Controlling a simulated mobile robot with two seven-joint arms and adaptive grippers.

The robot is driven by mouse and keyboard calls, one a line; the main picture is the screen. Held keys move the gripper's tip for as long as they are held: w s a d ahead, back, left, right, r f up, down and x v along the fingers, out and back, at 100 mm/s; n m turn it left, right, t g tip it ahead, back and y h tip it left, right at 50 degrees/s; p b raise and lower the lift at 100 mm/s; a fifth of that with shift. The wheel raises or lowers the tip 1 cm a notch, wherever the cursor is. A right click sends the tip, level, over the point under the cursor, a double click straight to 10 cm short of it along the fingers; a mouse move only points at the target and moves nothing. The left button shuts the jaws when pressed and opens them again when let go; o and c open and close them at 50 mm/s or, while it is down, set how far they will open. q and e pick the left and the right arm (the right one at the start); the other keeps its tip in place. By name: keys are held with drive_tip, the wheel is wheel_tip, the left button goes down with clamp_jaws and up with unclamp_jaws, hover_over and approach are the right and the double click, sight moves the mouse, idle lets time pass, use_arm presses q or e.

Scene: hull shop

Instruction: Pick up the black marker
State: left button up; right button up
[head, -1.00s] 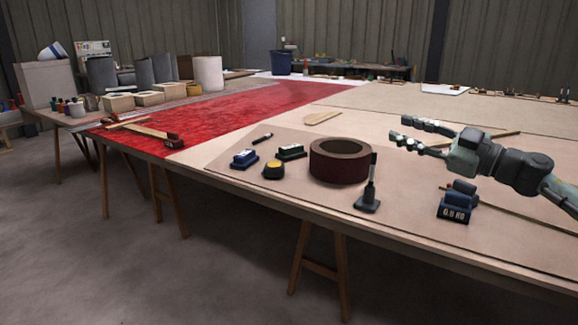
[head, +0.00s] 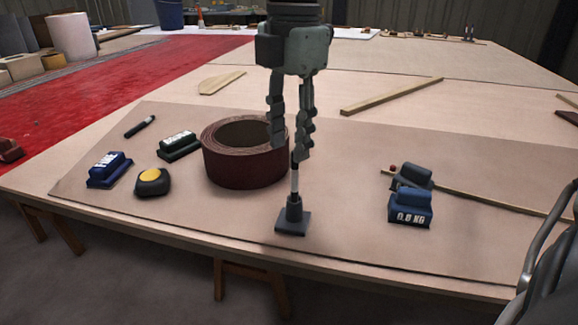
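A dark pen-like marker (head: 140,126) with a light band lies on the tan sheet at the left. A second pen-like thing (head: 294,182) stands upright in a black square-footed holder (head: 293,217); its pale shaft shows, and its upper end is hidden by my gripper. I cannot tell for sure which is the task's marker. My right gripper (head: 290,150) points down over the upright one. Its fingers are apart, with a gap between them, and the right finger overlaps the hidden upper end. I cannot tell whether they touch. My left gripper is out of view.
A dark red roll (head: 244,168) stands close behind and left of the holder. A green block (head: 179,145), a blue block (head: 109,169) and a black-and-yellow tape measure (head: 152,181) lie left. A blue weight (head: 410,207) and a wooden strip (head: 480,201) lie right.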

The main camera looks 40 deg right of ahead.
sight(295, 176)
drive_tip(key=f, duration=0.4)
drive_tip(key=d+f+p, duration=0.1)
drive_tip(key=f, duration=0.1)
drive_tip(key=shift+s+f, duration=0.15)
drive_tip(key=shift+f, duration=0.7)
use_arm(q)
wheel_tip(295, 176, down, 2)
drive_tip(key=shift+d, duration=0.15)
use_arm(e)
clamp_jaws()
